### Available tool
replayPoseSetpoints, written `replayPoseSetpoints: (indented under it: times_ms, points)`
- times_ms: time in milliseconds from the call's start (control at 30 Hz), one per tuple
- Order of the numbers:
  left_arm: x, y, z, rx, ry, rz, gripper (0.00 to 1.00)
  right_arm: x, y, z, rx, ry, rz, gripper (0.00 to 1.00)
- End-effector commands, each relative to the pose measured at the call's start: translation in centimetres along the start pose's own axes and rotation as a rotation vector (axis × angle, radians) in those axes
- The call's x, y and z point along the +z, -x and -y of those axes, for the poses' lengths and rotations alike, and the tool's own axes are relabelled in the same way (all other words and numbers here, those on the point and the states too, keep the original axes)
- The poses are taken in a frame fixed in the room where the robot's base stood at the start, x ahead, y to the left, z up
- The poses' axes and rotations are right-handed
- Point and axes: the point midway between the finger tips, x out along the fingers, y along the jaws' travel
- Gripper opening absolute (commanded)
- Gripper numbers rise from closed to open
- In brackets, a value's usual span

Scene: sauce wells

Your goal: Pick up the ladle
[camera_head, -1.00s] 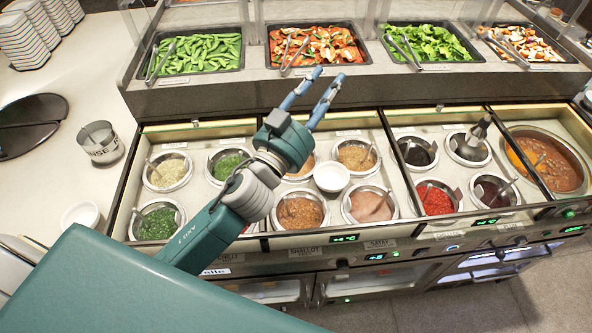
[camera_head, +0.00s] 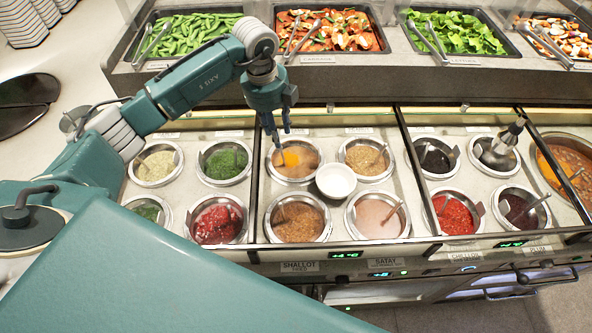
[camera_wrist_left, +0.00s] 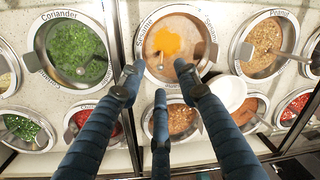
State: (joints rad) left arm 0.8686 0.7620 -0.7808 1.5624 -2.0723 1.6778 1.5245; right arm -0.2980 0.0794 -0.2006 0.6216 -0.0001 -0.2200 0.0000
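My left gripper (camera_head: 279,132) points down over the back-row sesame well (camera_head: 310,176). Its several dark blue fingers are spread with nothing between them in the wrist view (camera_wrist_left: 160,80). The well, marked Sesame, holds tan sauce with an orange patch (camera_wrist_left: 167,42). A thin metal utensil, perhaps the ladle (camera_wrist_left: 159,58), stands in this sauce; I see little of its shape. The fingertips are near the well's front rim in the wrist view; whether they touch anything cannot be told. A metal piece with an upright handle (camera_head: 512,131) sits in a back-row well further right. My right gripper is out of view.
A white bowl (camera_head: 336,180) stands between wells, just right of the sesame well. The green coriander well (camera_head: 224,163) lies left. Other sauce wells with spoons surround it. Vegetable trays with tongs (camera_head: 430,38) line the raised back shelf.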

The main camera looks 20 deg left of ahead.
Motion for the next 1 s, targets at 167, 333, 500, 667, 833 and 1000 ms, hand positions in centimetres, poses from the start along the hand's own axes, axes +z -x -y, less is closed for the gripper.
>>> replayPoseSetpoints:
  times_ms: [167, 333, 500, 667, 833, 1000]
  points:
    - [-0.3, -2.8, 0.0, 0.001, -0.003, -0.006, 0.33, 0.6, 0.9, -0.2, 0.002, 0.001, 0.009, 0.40]
    - [-0.3, -4.1, 0.0, -0.001, -0.004, -0.005, 0.33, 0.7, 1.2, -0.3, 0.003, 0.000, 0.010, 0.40]
    - [-0.7, -6.0, -0.3, 0.001, -0.005, -0.008, 0.33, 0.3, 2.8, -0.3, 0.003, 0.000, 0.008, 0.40]
    - [-0.8, -8.4, -0.3, -0.002, -0.004, -0.007, 0.33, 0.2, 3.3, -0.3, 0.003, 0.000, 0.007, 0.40]
    - [-0.7, -9.2, -0.3, -0.003, -0.006, -0.005, 0.33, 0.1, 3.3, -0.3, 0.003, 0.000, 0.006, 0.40]
    - [-0.7, -9.2, -0.3, -0.004, -0.006, -0.005, 0.29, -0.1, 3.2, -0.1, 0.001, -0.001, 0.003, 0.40]
